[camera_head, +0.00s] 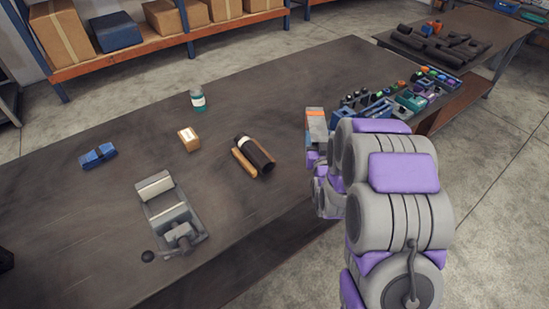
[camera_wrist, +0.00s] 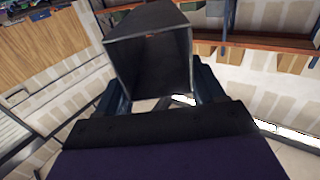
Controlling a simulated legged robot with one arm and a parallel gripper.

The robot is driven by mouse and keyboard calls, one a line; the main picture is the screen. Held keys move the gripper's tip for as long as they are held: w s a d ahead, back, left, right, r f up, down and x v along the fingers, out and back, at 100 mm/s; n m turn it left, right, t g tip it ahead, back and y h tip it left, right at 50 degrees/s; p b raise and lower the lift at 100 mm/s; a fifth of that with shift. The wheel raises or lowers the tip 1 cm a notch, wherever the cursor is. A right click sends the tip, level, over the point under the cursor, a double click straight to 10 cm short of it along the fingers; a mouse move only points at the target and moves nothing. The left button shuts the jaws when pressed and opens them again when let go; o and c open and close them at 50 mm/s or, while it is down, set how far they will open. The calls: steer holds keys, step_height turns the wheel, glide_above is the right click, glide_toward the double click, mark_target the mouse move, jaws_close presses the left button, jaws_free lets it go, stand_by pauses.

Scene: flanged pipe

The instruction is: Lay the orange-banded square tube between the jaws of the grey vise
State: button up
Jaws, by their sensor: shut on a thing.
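The grey vise (camera_head: 160,214) lies on the table left of centre in the head view, with two pale jaw bars and a gap between them. The square tube (camera_head: 316,128) shows grey with an orange band near its upper end. It is held up at the table's right part, well to the right of the vise. In the wrist view the tube (camera_wrist: 122,58) shows its open, hollow square end. My gripper (camera_wrist: 160,88) is shut on the tube, one finger on each side. In the head view my arm hides part of the gripper and the tube's lower end.
On the table (camera_head: 110,225) are a blue block (camera_head: 98,156), a small cardboard box (camera_head: 189,140), a teal-and-white jar (camera_head: 198,99), and a dark cylinder (camera_head: 256,154) beside a tan one (camera_head: 244,163). Several small parts and bins (camera_head: 410,98) crowd the right end. Table between tube and vise is partly clear.

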steer(key=shift+w+y, duration=0.3)
steer(key=shift+w, duration=0.15)
steer(key=w+n+y, duration=0.1)
steer(key=w+f+n+y, duration=0.1)
steer(key=w+y, duration=0.1)
steer(key=shift+w+f+n+g+y, duration=0.3)
steer(key=shift+w+n+y, duration=0.05)
steer(key=shift+n+y, duration=0.05)
steer(key=f+n+y, duration=0.1)
steer(key=y, duration=0.1)
steer(key=w+f+n+g+y, duration=0.1)
steer(key=f, duration=0.1)
steer(key=shift+d+n+y, duration=0.2)
steer(key=shift+n+y, duration=0.1)
steer(key=shift+y, duration=0.1)
steer(key=shift+s+f+n+g+y, duration=0.25)
steer(key=shift+f+n+g+y, duration=0.4)
steer(key=shift+f+y, duration=0.2)
steer(key=shift+f, duration=0.15)
steer(key=shift+f+b, duration=0.9)
steer(key=shift+f, duration=3.85)
steer(key=o, duration=1.5)
steer(key=shift+f, duration=0.1)
